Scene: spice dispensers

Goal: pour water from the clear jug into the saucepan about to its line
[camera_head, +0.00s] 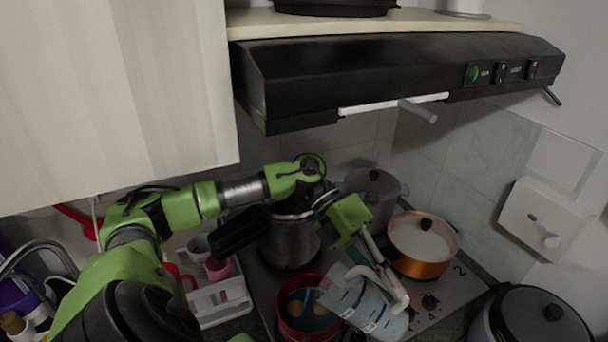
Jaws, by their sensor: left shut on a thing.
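The clear jug (362,305) has marks on its side and a white handle. It is tilted to the left, its mouth above the right rim of a red saucepan (283,322). My left gripper (388,275) is shut on the jug at its handle. The saucepan holds dark bluish contents and brownish round shapes. Its line cannot be made out, and the jug covers part of its right side. I cannot tell whether a stream is falling. My right gripper is not in view.
A copper pan with a glass lid (430,268) stands right of the jug on the hob (440,313). A steel pot (290,243) and a grey lidded pot (372,187) stand behind. A large cooker (535,318) is at lower right. The black hood (380,75) hangs above.

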